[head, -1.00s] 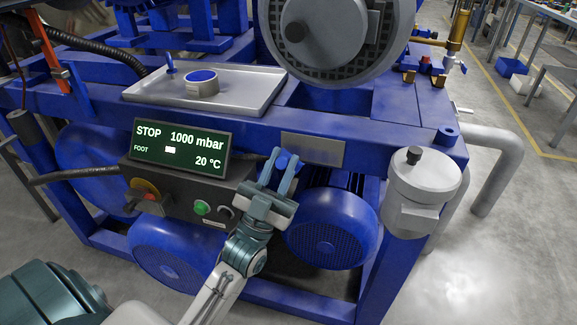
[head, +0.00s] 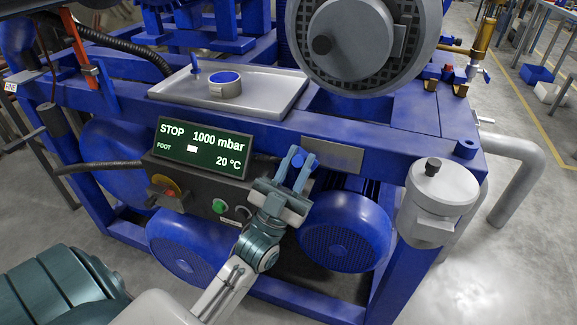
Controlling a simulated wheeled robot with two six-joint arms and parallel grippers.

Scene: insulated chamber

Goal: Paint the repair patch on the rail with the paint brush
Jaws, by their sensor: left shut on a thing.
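The repair patch (head: 332,155) is a plain grey rectangle on the front of the blue rail (head: 408,164). My left gripper (head: 298,168) is just left of and below the patch, in front of the rail. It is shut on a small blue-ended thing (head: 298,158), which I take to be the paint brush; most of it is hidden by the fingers. I cannot tell whether its tip touches the rail. A round pot with a blue top (head: 225,84) stands on the grey tray (head: 270,100) above the rail. My right gripper is not in view.
A control box with a lit display (head: 205,148), a red-and-yellow knob (head: 164,186) and a green button (head: 219,206) is close left of my gripper. A blue motor (head: 345,230) is below right. A grey canister (head: 437,200) hangs at the rail's right end.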

